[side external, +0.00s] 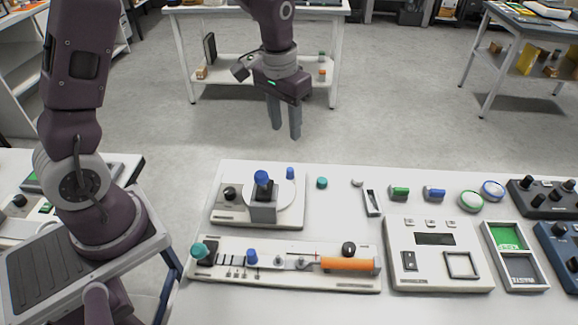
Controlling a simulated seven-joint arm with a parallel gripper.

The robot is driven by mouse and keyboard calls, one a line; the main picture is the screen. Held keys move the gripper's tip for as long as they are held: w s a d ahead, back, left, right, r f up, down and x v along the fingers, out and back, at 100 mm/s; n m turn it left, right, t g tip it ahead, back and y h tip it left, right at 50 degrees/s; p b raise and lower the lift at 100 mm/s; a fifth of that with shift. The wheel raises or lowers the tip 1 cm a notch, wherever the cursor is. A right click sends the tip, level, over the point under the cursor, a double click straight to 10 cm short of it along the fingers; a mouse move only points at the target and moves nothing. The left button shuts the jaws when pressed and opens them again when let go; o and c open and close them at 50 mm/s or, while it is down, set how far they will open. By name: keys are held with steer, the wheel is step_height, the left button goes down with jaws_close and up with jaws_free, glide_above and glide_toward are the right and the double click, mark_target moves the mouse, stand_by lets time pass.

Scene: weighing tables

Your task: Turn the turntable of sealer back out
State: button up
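The sealer appears to be the white device (222,216) at the back left of the table. It carries a round white turntable (286,205), a grey block (263,212) and a black knob (229,193) on its left. A blue-capped vial (262,178) stands at the grey block, and a smaller blue-capped piece (290,173) stands at the turntable's back right. The block hides part of the turntable. My gripper (285,135) hangs pointing down, high and clear of the device, apart from everything. Its two fingers are apart with nothing between them.
In front lies a long white fixture (310,284) with an orange cylinder (347,264) and a teal knob (199,250). To the right are a scale (412,284), a green-and-grey tray (491,250), green and blue small parts, and dark control boxes (543,197).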

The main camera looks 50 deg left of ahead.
steer(key=g, duration=0.1)
glide_above(290, 169)
step_height(290, 169, down, 8)
steer(key=shift+f, duration=0.15)
step_height(290, 169, down, 7)
steer(key=shift+r, duration=0.15)
jaws_close()
stand_by(0.9)
